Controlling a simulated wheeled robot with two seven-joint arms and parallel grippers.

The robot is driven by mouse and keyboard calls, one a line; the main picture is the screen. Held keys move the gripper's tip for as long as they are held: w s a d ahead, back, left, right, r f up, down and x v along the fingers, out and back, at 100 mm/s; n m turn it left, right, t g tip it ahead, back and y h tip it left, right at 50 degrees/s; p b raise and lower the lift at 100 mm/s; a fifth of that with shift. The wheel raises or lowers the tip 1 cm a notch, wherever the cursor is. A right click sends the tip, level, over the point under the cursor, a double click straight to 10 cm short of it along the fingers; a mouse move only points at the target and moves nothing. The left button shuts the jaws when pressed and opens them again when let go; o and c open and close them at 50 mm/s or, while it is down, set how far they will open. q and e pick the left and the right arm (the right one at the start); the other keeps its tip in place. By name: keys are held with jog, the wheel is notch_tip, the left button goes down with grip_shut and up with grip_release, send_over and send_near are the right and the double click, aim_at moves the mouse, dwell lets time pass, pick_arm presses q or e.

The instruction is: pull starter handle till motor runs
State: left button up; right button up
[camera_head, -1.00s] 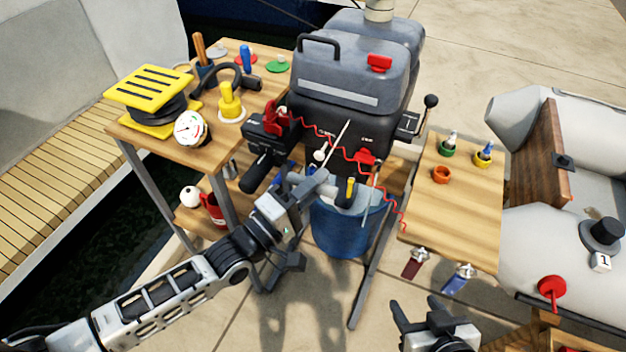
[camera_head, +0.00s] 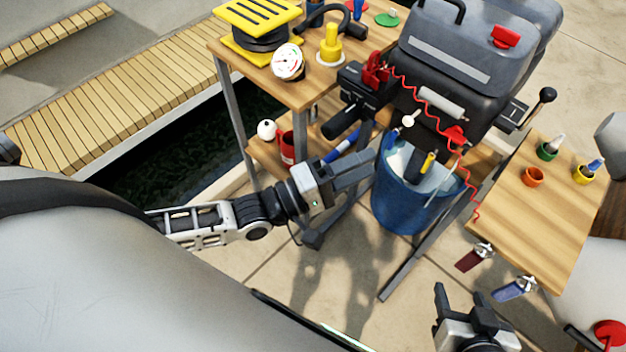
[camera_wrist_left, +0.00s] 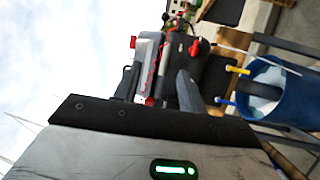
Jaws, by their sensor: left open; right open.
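The outboard motor (camera_head: 455,62) stands with its grey cowl and black lower housing at the upper right of the head view. A pale grey bar (camera_head: 440,102), which looks like the starter handle, lies against its front; no cord shows stretched from it. My left gripper (camera_head: 345,205) is open, below and left of the motor, beside the blue bucket (camera_head: 405,205), apart from the bar. The left wrist view shows the motor (camera_wrist_left: 180,68) sideways beyond a finger. My right gripper (camera_head: 462,300) is open and empty at the bottom.
A red coiled cord (camera_head: 425,105) hangs across the motor front. A wooden table (camera_head: 300,95) with a gauge (camera_head: 288,62) stands left. A small wooden table (camera_head: 520,225) with coloured cups stands right. A large pale surface (camera_head: 90,270) fills the lower left.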

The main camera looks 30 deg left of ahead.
pick_arm(q)
jog(key=v, duration=0.8)
jog(key=shift+s+a+b, duration=0.2)
jog(key=shift+s+b, duration=0.05)
jog(key=shift+b, duration=0.1)
